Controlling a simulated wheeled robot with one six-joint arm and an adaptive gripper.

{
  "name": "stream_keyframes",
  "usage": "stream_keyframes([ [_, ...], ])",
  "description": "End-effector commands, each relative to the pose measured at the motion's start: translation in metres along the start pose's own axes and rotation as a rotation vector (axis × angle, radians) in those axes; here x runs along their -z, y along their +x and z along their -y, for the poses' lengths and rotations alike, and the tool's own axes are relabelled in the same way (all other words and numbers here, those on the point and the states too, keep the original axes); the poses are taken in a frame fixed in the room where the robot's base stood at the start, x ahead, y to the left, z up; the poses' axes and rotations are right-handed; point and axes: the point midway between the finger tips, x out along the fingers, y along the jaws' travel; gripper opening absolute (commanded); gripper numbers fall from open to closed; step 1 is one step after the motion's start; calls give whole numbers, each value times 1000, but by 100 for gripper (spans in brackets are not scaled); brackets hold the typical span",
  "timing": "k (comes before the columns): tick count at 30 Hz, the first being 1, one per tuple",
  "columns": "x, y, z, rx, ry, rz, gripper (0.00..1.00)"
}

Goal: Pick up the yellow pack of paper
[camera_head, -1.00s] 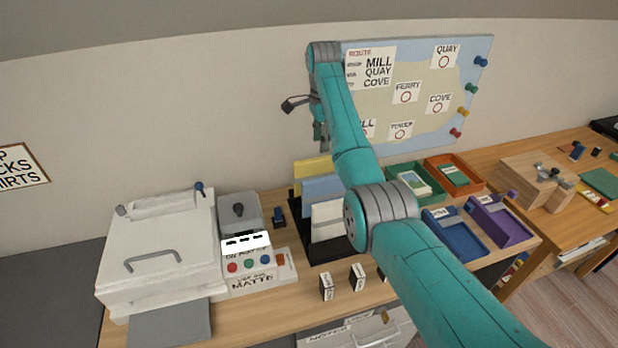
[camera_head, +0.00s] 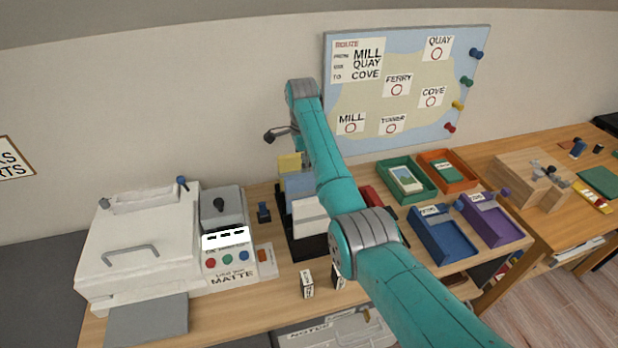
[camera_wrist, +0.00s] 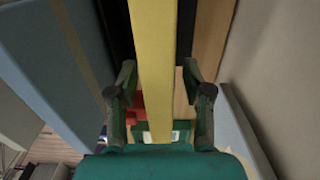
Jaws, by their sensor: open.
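The yellow pack of paper (camera_head: 289,163) stands upright at the back of a black rack (camera_head: 312,247) on the desk. My arm covers part of it in the head view. In the wrist view the yellow pack (camera_wrist: 153,40) runs as a narrow upright strip between the two fingers of my gripper (camera_wrist: 158,78). The fingers are open, one on each side of it, with a visible gap on both sides. I cannot tell how far down the pack they reach.
A blue pack (camera_head: 299,186) and a white pack (camera_head: 308,212) stand in front of the yellow one. The blue pack (camera_wrist: 55,60) is close to the left finger. The wall (camera_wrist: 285,80) is to the right in the wrist view. A white press (camera_head: 135,245) stands left.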

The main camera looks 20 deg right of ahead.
Motion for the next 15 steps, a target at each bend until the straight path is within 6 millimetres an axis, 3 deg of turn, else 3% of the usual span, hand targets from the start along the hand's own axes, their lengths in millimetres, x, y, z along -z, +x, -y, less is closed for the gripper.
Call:
stream_keyframes([
  [5,-1,0,0,1,0,0,50],
  [11,0,0,0,1,0,0,5],
  [12,0,0,0,1,0,0,0],
  [15,0,0,0,1,0,0,0],
])
